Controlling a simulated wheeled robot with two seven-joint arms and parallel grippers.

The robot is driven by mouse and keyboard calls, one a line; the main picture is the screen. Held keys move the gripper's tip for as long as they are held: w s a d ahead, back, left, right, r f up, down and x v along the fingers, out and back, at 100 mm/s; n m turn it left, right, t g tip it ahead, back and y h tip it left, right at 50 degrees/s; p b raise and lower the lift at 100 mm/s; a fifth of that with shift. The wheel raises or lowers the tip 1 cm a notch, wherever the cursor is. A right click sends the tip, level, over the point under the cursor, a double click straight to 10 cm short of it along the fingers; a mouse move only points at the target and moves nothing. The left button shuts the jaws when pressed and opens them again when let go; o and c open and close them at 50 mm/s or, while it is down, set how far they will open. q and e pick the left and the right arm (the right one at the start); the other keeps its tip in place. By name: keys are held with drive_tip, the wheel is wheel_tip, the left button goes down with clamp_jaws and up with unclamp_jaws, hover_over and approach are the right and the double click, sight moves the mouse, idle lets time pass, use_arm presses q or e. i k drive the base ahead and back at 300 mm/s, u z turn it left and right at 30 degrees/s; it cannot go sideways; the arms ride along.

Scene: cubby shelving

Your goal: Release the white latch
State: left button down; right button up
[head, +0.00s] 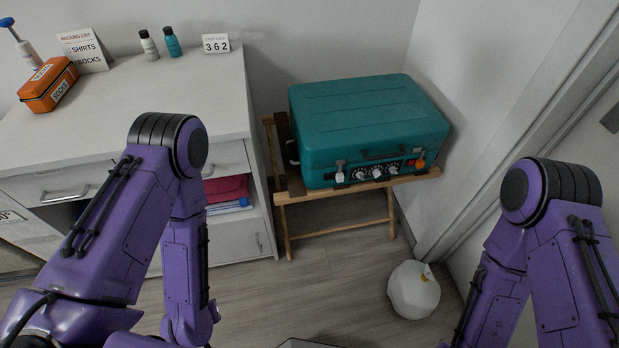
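A teal case (365,115) lies closed on a wooden folding stand (350,228) against the back wall. The white latch (340,176) is at the left end of its front face, under a small metal piece. I cannot tell from here how the latch is set. An orange latch (420,163) is at the right end of the same face. Several round dials (377,171) sit between the two latches, below a dark handle (382,154). My purple arms come in at both sides and bend down out of the picture. Both grippers are outside the view, apart from the case.
A white cabinet (130,95) stands left of the stand, with an orange box (48,84), bottles (172,42) and a number sign (216,44) on top. A white round object (413,290) lies on the floor at right.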

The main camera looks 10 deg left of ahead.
sight(339, 177)
drive_tip(key=z, duration=0.55)
drive_tip(key=k, duration=0.65)
drive_tip(key=z, duration=1)
drive_tip(key=i, duration=1.1)
drive_tip(key=u, duration=0.75)
drive_tip(key=i, duration=0.4)
drive_tip(key=u, duration=0.5)
